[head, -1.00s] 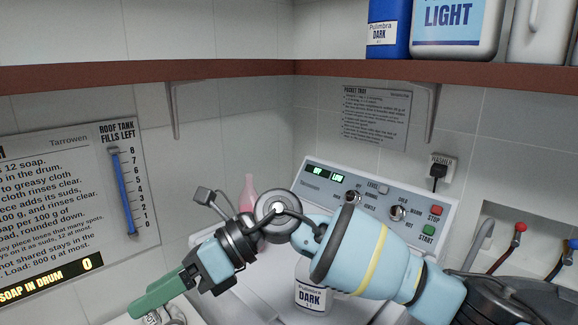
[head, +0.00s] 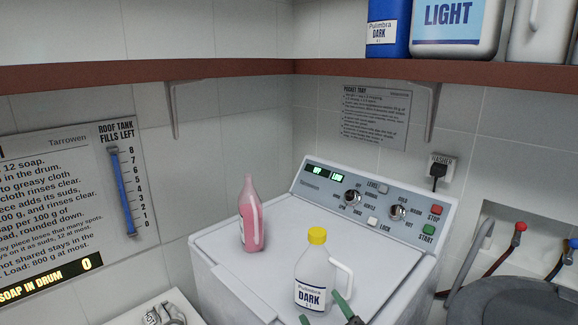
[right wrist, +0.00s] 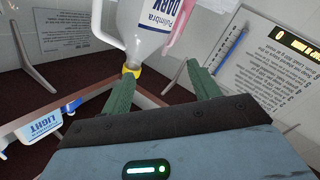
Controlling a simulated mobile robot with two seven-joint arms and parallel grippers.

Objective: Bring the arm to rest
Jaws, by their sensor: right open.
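My right gripper (head: 321,306) shows only as green fingertips at the bottom edge of the head view, in front of the DARK bottle. In the right wrist view my right gripper (right wrist: 160,69) is open, with nothing between its fingers. The rest of the right arm is out of the head view. The clear DARK bottle (head: 312,272) with a yellow cap stands upright on the white washing machine (head: 215,245). In the right wrist view the DARK bottle (right wrist: 150,30) appears upside down beyond the fingers. My left gripper is not in view.
A pink bottle (head: 252,225) stands on the machine's lid, left of the DARK bottle. The control panel (head: 380,200) rises behind. A brown shelf (head: 200,72) overhead holds a blue jug (head: 388,25) and a white LIGHT jug (head: 455,40). Hoses with taps (head: 520,228) are at the right.

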